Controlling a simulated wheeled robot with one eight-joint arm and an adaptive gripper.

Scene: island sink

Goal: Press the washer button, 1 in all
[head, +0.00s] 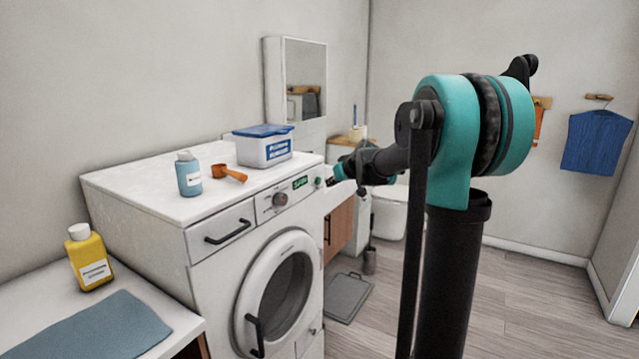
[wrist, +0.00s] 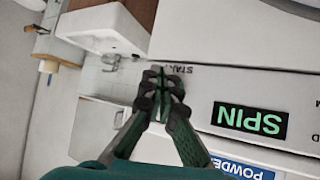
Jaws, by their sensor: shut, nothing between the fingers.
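The white washer (head: 215,262) stands at the left in the head view. Its front panel has a dial (head: 280,199), a lit green display (head: 300,182) and a small round button (head: 319,182) at the right end. My gripper (head: 338,172) is close to that button, at the panel's right end. In the wrist view my gripper (wrist: 160,85) is shut and empty, with its fingertips beside the word START on the white panel (wrist: 205,90). The display (wrist: 248,120) there reads SPIN. The fingers hide the button in that view, so I cannot tell whether they touch it.
A blue-lidded powder box (head: 264,147), an orange scoop (head: 228,173) and a blue bottle (head: 189,174) stand on the washer. A yellow bottle (head: 88,257) and a blue cloth (head: 95,328) are on the front-left counter. The floor (head: 520,285) at the right is clear.

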